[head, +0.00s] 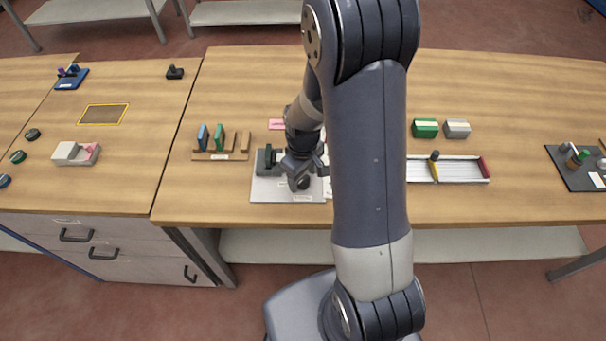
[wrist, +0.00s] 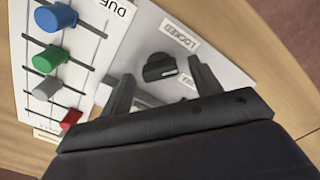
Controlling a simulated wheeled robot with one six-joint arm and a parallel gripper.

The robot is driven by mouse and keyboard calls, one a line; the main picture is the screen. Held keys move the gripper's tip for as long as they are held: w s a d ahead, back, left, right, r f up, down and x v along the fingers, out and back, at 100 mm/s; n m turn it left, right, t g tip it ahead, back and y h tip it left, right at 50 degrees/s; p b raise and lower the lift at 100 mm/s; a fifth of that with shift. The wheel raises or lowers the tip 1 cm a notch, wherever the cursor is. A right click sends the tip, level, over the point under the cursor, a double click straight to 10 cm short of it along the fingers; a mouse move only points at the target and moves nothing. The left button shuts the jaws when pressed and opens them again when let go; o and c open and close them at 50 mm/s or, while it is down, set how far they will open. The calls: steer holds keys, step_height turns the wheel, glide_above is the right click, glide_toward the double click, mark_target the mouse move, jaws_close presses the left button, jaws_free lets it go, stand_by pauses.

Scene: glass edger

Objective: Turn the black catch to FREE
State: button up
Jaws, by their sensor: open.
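The black catch (wrist: 159,67) is a rounded knob with a pale mark on its lower right, on a light grey plate. A label reading LOCKED (wrist: 180,37) sits just above and right of it. A second label (wrist: 187,81) is partly hidden by a finger, and its word cannot be read. My gripper (wrist: 162,88) is open, with one finger left of and below the catch and the other to its right. I see no contact with it. In the head view my gripper (head: 303,171) is over the grey plate (head: 267,193).
A white panel with blue (wrist: 56,17), green (wrist: 46,59), grey (wrist: 46,88) and red (wrist: 71,120) knobs in slots lies left of the catch. In the head view a rack of upright pieces (head: 221,157) stands left of the plate, and a white tray (head: 460,168) lies to the right.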

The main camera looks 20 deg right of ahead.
steer(key=shift+f, duration=0.2)
steer(key=shift+c, duration=0.4)
steer(key=c, duration=0.9)
